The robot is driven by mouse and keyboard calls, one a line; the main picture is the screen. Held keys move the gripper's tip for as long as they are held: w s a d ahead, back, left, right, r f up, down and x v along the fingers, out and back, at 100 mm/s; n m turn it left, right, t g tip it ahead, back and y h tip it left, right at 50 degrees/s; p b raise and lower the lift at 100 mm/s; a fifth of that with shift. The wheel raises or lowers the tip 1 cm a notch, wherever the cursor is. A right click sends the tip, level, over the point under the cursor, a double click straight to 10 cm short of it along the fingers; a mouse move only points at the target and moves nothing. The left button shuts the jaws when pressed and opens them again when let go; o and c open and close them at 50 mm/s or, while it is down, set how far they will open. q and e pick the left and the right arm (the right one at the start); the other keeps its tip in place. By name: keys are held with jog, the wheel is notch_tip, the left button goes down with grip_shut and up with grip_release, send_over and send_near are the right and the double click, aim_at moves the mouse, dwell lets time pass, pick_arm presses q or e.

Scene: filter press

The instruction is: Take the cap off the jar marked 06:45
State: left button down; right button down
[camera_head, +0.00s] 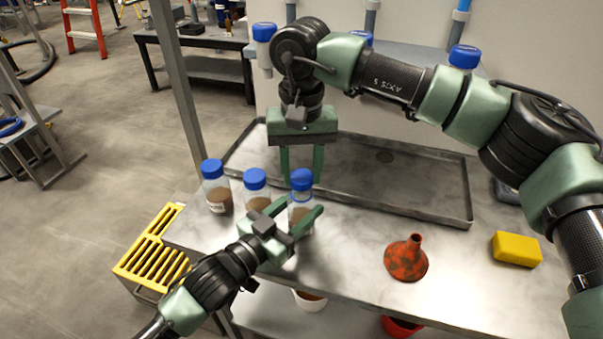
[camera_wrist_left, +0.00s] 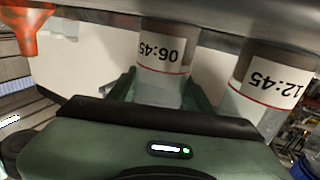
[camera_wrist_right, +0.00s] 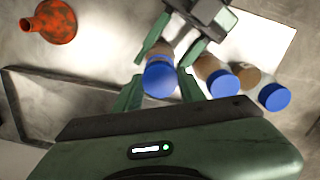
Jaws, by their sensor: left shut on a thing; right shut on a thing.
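The jar marked 06:45 (camera_head: 300,217) stands rightmost of three blue-capped jars at the bench's left end. Its label (camera_wrist_left: 160,58) faces the left wrist camera. My left gripper (camera_head: 303,206) is shut on the jar's body from the front. Its blue cap (camera_head: 301,179) sits at the jar's top and also shows in the right wrist view (camera_wrist_right: 160,80). My right gripper (camera_head: 301,171) reaches down from above and is shut on the cap, a finger on each side. Whether the cap's thread is loose cannot be told.
A second jar (camera_head: 256,192) and a third (camera_head: 215,190) stand close on the left; one reads 12:45 in the left wrist view (camera_wrist_left: 268,85). A shallow metal tray (camera_head: 440,205) lies behind. A rusty red funnel (camera_head: 406,260) and yellow sponge (camera_head: 516,249) lie right.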

aim_at(302, 176)
jog(key=shift+r, duration=0.1)
jog(key=shift+r, duration=2)
pick_arm(q)
jog(key=c, duration=0.6)
grip_release()
jog(key=shift+o, duration=0.2)
